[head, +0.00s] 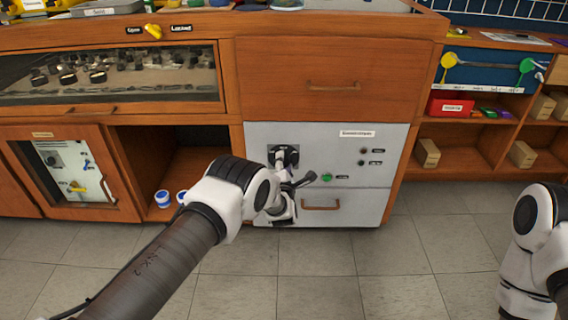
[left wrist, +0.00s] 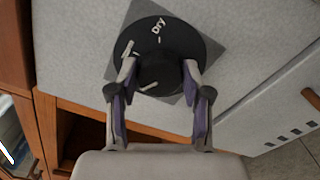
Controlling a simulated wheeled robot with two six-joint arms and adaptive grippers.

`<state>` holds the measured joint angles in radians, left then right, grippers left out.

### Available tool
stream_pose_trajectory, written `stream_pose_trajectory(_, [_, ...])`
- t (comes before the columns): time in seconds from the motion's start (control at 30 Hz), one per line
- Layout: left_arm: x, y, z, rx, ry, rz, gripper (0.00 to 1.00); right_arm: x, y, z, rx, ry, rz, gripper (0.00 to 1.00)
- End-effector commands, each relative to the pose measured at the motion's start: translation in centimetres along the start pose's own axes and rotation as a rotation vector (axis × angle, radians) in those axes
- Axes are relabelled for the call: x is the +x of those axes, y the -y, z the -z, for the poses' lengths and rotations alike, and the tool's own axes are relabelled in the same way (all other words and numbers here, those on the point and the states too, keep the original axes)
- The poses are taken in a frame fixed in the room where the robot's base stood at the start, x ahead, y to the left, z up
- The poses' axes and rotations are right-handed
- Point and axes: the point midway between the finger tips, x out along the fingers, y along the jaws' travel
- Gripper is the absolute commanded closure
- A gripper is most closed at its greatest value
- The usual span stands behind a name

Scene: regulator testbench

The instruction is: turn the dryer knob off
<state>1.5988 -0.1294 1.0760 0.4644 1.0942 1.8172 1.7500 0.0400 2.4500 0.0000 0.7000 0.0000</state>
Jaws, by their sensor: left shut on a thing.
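The dryer knob (left wrist: 160,73) is a dark round knob on a black dial (left wrist: 185,40) in the left wrist view. The dial reads "Dry" and has short white marks; a dark grey square plate lies behind it. My left gripper (left wrist: 158,66) has one finger on each side of the knob and is shut on it. In the head view the dial's dark plate (head: 292,150) is on the upper left of a grey front panel (head: 342,205). My left gripper (head: 281,163) reaches it there and partly hides it. The right gripper is outside the frame.
A green button (head: 327,178) and small dark controls (head: 362,163) sit right of the dial. A grey drawer with a wooden handle (head: 321,207) is below. The tiled floor in front is clear.

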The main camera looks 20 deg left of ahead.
Motion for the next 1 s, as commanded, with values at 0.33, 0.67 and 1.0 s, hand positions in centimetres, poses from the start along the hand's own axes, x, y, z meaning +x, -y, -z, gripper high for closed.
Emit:
stream_pose_trajectory(0.33, [0.0,0.1,0.1,-0.007,-0.002,0.002,0.86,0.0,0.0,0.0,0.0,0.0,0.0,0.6])
stream_pose_trajectory(0.67, [0.0,0.1,0.1,-0.006,-0.001,0.001,0.26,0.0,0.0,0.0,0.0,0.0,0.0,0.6])
stream_pose_trajectory(1.0, [-2.9,0.0,-0.1,-0.003,0.0,0.003,0.26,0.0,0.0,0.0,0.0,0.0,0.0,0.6])
